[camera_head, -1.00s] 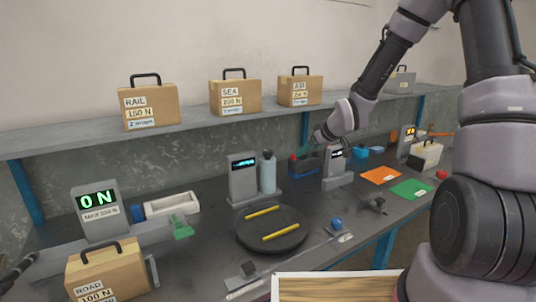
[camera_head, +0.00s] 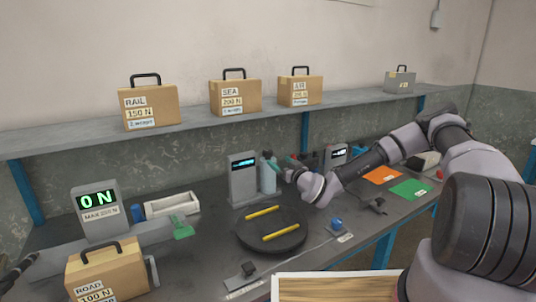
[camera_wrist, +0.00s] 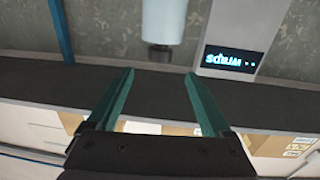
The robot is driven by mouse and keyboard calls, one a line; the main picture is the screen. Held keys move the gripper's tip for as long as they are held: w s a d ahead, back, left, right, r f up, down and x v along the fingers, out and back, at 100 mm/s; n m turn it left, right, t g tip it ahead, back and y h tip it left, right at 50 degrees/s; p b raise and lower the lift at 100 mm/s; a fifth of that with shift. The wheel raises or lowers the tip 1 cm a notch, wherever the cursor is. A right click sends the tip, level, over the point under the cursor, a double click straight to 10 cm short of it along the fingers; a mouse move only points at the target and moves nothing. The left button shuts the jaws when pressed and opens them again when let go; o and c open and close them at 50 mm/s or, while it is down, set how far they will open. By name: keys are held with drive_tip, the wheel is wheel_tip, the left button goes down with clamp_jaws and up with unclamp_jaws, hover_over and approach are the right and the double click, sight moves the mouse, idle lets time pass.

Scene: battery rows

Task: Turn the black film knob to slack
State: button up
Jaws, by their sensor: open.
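A small black knob (camera_head: 249,268) sits on a grey strip with a pale label at the front edge of the bench; its pointing direction is too small to read. A second dark fitting (camera_head: 377,204) stands farther right, and I cannot tell from its label which one is the film knob. My gripper (camera_head: 279,164) is at the back of the bench beside a pale cylinder, away from both. In the wrist view my gripper (camera_wrist: 160,76) is open with teal fingers apart and nothing between them. No knob shows in the wrist view.
A round black turntable (camera_head: 271,238) with yellow strips lies mid-bench. The pale cylinder (camera_head: 268,178) and a grey display post (camera_head: 242,180) stand behind it. A blue knob (camera_head: 337,223) is near the front edge. A ROAD case (camera_head: 107,272) sits front left.

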sight(271, 154)
drive_tip(key=x, duration=1)
drive_tip(key=shift+w+a+r, duration=0.1)
drive_tip(key=shift+w, duration=0.2)
clamp_jaws()
